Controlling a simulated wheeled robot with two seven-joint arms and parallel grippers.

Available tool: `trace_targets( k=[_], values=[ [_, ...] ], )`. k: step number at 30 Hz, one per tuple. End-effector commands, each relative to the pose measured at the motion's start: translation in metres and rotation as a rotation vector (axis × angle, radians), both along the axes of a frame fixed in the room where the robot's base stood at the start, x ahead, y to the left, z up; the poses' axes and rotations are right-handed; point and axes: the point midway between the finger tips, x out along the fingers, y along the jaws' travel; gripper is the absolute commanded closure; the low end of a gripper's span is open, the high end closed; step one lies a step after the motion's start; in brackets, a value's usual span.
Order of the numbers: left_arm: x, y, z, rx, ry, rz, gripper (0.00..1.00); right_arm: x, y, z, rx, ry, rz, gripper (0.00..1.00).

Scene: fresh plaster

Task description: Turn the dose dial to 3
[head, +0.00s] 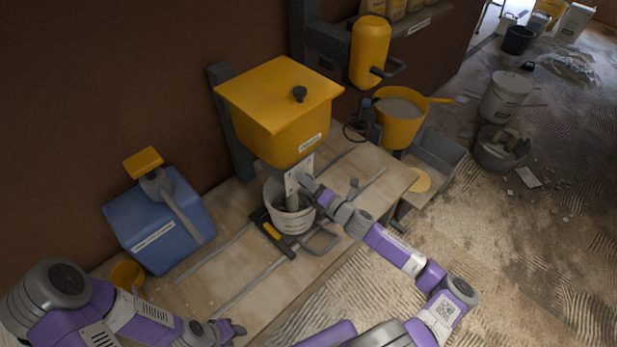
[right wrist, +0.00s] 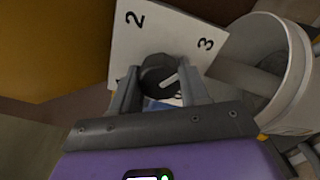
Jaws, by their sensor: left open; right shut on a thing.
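The dose dial's dark round knob (right wrist: 160,70) sits on a white plate (right wrist: 150,35) marked 2 and 3, with a third mark partly hidden at the lower left. My right gripper (right wrist: 162,98) is shut on the knob, one finger on each side. The knob's pale pointer line slants to the right and slightly up, on the side of the 3; its exact alignment is hard to tell. In the head view the plate (head: 292,178) hangs below the yellow hopper (head: 280,110), with my right gripper (head: 306,184) at it. My left gripper (head: 232,329) is open and empty at the lower front.
A white bucket (head: 291,220) stands beneath the hopper; its rim (right wrist: 297,60) is close to my right gripper. A blue box (head: 165,235) with a grey lever stands left, near a yellow cup (head: 127,274). Rails run along the bench (head: 225,280). Other buckets stand on the right-hand floor.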

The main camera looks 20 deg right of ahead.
Motion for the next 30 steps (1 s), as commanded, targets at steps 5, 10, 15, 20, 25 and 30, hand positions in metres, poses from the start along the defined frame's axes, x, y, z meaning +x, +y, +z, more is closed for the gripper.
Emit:
trace_targets(
  k=[5,10,15,20,25,30],
  values=[
    [0.0,0.0,0.015,0.0,0.0,0.0,0.56,-0.001,0.005,-0.002,0.1,0.042,0.009,0.86],
    [0.0,0.0,0.022,0.0,0.0,0.0,0.56,-0.001,0.006,-0.002,0.154,0.059,0.01,0.86],
    [0.0,0.0,0.024,0.0,0.0,0.0,0.56,-0.001,0.006,-0.003,0.178,0.068,0.011,0.86],
    [0.0,0.0,0.024,0.0,0.0,0.0,0.56,-0.001,0.006,-0.003,0.185,0.071,0.012,0.86],
    [0.0,0.0,0.024,0.0,0.0,0.0,0.56,-0.001,0.007,-0.003,0.184,0.07,0.012,0.86],
    [0.0,0.0,0.024,0.0,0.0,0.0,0.56,-0.001,0.007,-0.003,0.184,0.07,0.013,0.45]
  ],
)
